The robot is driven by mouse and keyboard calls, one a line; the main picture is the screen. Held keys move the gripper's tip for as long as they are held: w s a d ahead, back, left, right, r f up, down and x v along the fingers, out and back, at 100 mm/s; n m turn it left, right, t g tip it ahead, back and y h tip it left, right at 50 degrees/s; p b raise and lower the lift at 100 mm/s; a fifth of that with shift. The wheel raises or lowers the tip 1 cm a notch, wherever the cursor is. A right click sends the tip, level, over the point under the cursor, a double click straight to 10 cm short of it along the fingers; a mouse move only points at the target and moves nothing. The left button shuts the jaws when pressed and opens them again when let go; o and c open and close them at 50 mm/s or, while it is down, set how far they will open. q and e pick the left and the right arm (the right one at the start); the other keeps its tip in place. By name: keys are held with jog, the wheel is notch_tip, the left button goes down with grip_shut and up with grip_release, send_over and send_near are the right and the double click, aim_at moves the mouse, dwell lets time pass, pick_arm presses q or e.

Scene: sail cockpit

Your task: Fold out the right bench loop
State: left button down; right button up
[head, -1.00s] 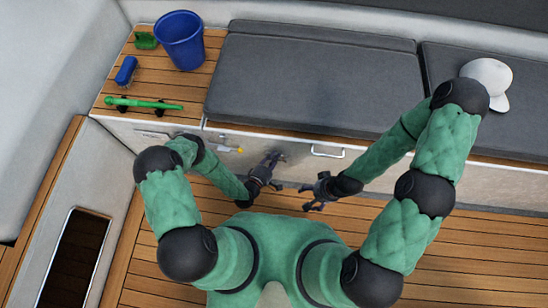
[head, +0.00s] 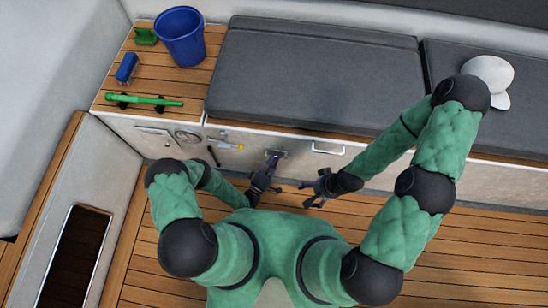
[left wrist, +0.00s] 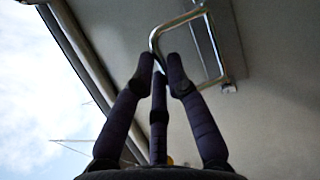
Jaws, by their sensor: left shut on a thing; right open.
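Two metal loops are on the front of the bench. My left gripper (head: 270,166) is at the left one of these in the head view, and the gripper mostly covers this loop (head: 278,153). In the left wrist view the held metal loop (left wrist: 218,50) stands away from the pale panel, and my left gripper's fingers (left wrist: 160,68) are shut on its near corner. The other loop (head: 328,148) shows to the right in the head view, with nothing touching it. My right gripper (head: 314,190) is open and empty, in front of the bench below that loop.
The bench has dark cushions (head: 310,75) and a white cap (head: 488,80) at right. A blue bucket (head: 180,38), a blue brush (head: 127,69) and a green handle (head: 145,102) are on the wooden top at left.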

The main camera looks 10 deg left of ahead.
pick_arm(q)
jog(key=shift+s+f+m+t+h, duration=0.4)
jog(key=shift+m+t+h, duration=0.2)
jog(key=shift+t, duration=0.2)
jog(key=shift+f, duration=0.1)
jog(key=c, duration=1.5)
grip_release()
jog(key=shift+s, duration=0.1)
jog(key=v, duration=1.2)
jog(key=shift+f, duration=0.2)
jog(key=shift+a, duration=0.1)
jog(key=shift+w, duration=0.25)
